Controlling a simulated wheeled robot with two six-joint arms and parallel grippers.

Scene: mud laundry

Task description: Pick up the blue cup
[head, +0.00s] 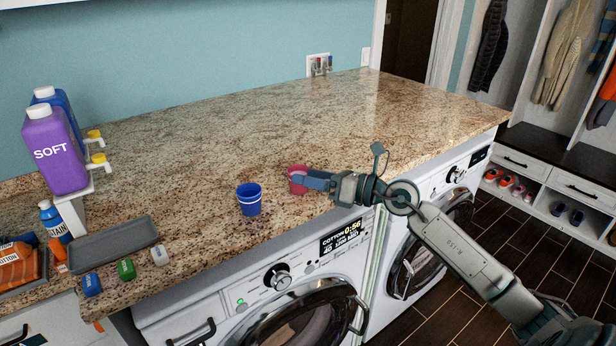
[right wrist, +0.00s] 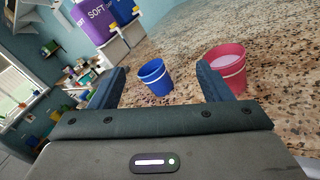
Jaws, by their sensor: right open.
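The blue cup (head: 249,199) with a white band stands upright on the granite counter near its front edge. It also shows in the right wrist view (right wrist: 155,78), beyond the fingers and between them. A pinkish-red cup (head: 297,178) stands to its right and is partly hidden behind my gripper in the head view; it also shows in the right wrist view (right wrist: 228,68), just beyond the right-hand finger. My right gripper (head: 308,182) is open and empty, pointing left toward the blue cup, with a gap between. My left gripper is not in view.
A purple SOFT bottle (head: 54,150) stands on a raised stand at the left. A grey tray (head: 113,241) and several small coloured containers lie near the front left edge. Washing machines (head: 270,290) stand under the counter. The counter behind the cups (head: 220,135) is clear.

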